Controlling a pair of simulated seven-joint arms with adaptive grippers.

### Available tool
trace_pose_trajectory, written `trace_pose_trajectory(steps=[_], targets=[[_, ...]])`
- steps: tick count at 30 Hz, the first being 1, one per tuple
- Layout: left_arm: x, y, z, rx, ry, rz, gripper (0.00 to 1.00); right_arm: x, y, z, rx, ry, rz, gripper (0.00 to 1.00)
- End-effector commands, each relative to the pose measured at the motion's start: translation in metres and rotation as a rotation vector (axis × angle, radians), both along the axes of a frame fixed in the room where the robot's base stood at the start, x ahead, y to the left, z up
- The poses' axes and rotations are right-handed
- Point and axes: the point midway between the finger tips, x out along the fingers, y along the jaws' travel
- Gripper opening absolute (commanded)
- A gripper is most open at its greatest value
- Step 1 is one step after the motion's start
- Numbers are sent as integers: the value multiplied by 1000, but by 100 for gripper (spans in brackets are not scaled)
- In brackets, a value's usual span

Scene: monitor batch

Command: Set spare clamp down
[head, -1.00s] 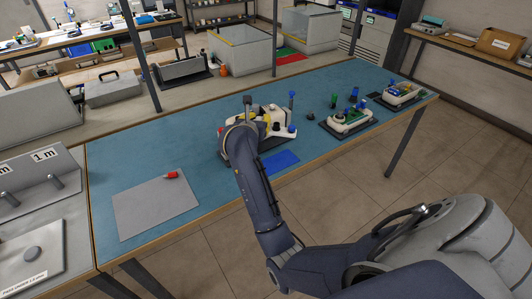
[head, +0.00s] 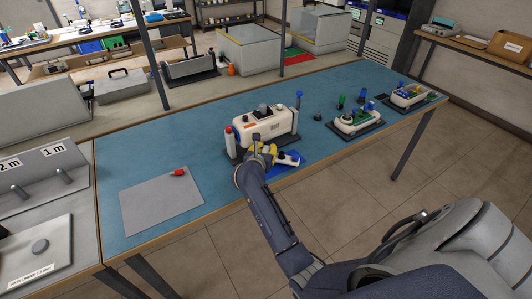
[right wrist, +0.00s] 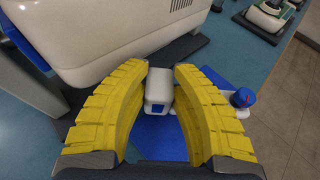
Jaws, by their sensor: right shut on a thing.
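My right gripper (head: 268,154) has yellow ridged fingers and is shut on the spare clamp (head: 289,158), a white piece with a blue knob. The clamp is over the blue pad (head: 292,167) at the table's near side. In the right wrist view the clamp's white block (right wrist: 159,88) sits between the fingers, with its blue knob (right wrist: 241,97) to the right and the blue pad (right wrist: 158,138) below. I cannot tell whether the clamp touches the pad. The white monitor (head: 250,129) stands just behind on a dark base. My left gripper is not in view.
Two smaller monitor units (head: 354,121) (head: 409,95) stand further right on the blue table (head: 215,125). A grey mat (head: 160,205) with a red item (head: 178,172) lies at left. The table's near edge is close to my right gripper.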

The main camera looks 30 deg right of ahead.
Motion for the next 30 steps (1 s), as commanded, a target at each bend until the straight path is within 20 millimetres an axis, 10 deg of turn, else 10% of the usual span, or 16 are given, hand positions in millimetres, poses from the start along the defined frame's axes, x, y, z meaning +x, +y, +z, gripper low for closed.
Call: trace_pose_trajectory(steps=[18, 19, 20, 30], targets=[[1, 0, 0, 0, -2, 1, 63, 0, 0, -18, -1, -2, 1, 0], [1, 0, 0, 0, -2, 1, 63, 0, 0, -18, 0, -2, 1, 29], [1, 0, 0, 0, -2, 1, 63, 0, 0, -18, 0, -2, 1, 32], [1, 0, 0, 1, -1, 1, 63, -1, 1, -15, 0, -2, 1, 35]])
